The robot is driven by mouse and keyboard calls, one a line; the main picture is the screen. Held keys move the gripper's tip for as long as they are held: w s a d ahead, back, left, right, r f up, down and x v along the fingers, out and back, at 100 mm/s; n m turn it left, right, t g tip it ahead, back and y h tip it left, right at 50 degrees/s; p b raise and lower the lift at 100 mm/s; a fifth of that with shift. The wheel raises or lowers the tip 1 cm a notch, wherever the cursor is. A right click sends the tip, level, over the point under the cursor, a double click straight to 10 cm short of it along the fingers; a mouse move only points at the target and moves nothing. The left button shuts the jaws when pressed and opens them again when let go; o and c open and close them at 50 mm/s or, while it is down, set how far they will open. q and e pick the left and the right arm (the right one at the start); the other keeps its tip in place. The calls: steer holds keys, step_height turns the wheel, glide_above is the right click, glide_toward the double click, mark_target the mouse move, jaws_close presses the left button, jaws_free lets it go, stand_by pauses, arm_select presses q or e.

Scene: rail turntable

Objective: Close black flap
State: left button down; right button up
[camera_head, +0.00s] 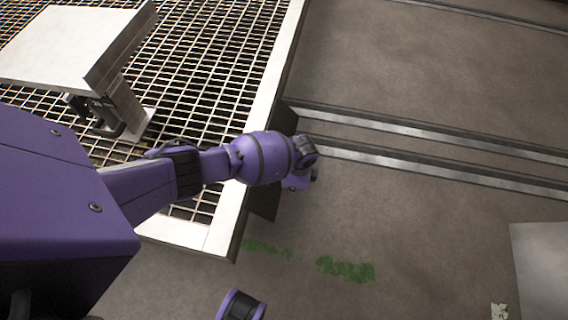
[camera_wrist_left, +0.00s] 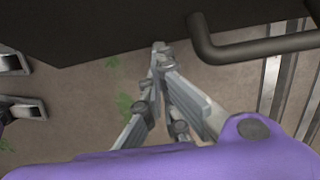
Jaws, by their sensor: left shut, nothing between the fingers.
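The black flap (camera_head: 265,204) is a dark panel at the right edge of the white-framed grating platform in the head view, partly covered by my left arm. In the left wrist view a large dark panel (camera_wrist_left: 100,28), apparently the flap, fills the top, with a dark bent bar (camera_wrist_left: 255,46) at its right. My left gripper (camera_wrist_left: 160,50) is shut and empty, its tips close to the panel's lower edge; contact cannot be told. In the head view my left gripper (camera_head: 301,182) is mostly hidden under the wrist. My right gripper (camera_wrist_left: 32,87) shows partly at the left edge, fingers apart.
The grating platform has a white rim (camera_head: 185,232). A white table-like block (camera_head: 65,45) stands on it. Metal rails (camera_head: 430,150) run across the brown floor to the right. Green patches (camera_head: 345,268) mark the floor. A grey plate (camera_head: 540,265) lies at lower right.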

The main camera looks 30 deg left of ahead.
mark_target(276, 189)
arm_select(q)
steer(key=a+f+g+y+b, duration=0.1)
steer(key=a+f+y+b, duration=0.1)
steer(key=a+f+y, duration=0.1)
steer(key=s+a+f+g+y+b, duration=0.1)
steer(key=a+f+y+b, duration=0.2)
steer(key=shift+s+y, duration=0.2)
steer(key=shift+y, duration=0.1)
steer(key=shift+s+a+f, duration=0.15)
steer(key=shift+a+f, duration=0.05)
steer(key=shift+a, duration=0.2)
steer(key=shift+s+a+f, duration=0.1)
steer(key=shift+a+f, duration=0.05)
steer(key=shift+a, duration=0.25)
arm_select(e)
step_height(276, 189, down, 6)
steer(key=shift+s+f, duration=0.25)
arm_select(q)
steer(key=shift+s, duration=0.1)
